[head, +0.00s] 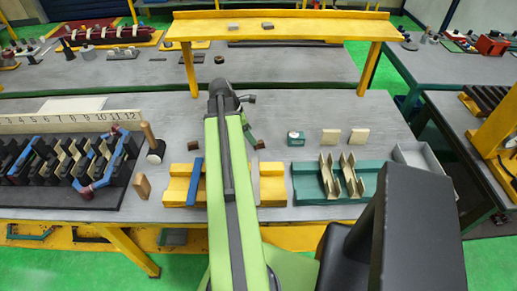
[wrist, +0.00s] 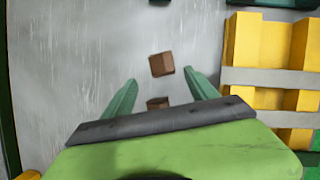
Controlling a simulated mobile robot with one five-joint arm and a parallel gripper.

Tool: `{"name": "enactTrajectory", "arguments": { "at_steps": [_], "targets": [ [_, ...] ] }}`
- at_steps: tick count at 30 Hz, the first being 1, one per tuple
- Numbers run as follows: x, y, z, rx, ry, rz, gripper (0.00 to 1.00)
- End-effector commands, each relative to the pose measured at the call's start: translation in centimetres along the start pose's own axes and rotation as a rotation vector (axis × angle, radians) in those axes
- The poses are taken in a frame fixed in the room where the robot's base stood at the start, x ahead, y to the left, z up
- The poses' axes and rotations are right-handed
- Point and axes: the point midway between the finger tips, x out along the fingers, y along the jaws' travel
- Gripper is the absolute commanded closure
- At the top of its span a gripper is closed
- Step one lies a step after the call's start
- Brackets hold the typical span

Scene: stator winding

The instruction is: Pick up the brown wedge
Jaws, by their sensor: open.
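Two small brown wedges lie on the grey bench. One (head: 261,144) is right of my arm in the head view; in the wrist view this appears to be the brown wedge (wrist: 161,64) just beyond my fingertips. The other (head: 193,146) is left of my arm; a brown piece (wrist: 157,103) shows between the finger bases in the wrist view, partly hidden by my gripper's dark bar. My gripper (wrist: 161,77) is open, with its green fingers apart and nothing held. In the head view my arm hides most of the gripper.
A yellow block (head: 272,185) with a blue bar (head: 196,181) stands nearer. Right are a green fixture (head: 307,186) with cream pieces, a white-and-green roll (head: 296,139) and a grey tray (head: 411,158). A yellow shelf (head: 300,29) spans behind.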

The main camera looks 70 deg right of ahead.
Motion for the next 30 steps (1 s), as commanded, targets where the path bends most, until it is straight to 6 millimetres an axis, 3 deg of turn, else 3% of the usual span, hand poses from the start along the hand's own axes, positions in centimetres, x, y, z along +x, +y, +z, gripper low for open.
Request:
{"name": "enactTrajectory", "arguments": {
  "at_steps": [4, 12, 19, 30],
  "targets": [
    [0.8, -0.1, -0.1, 0.0, 0.0, 0.0, 0.33],
    [5.2, -0.2, -0.3, -0.001, 0.0, 0.0, 0.33],
    [5.0, -0.2, -0.1, -0.001, 0.0, 0.0, 0.33],
    [4.9, -0.2, -0.1, -0.002, 0.0, 0.001, 0.8]
  ]
}}
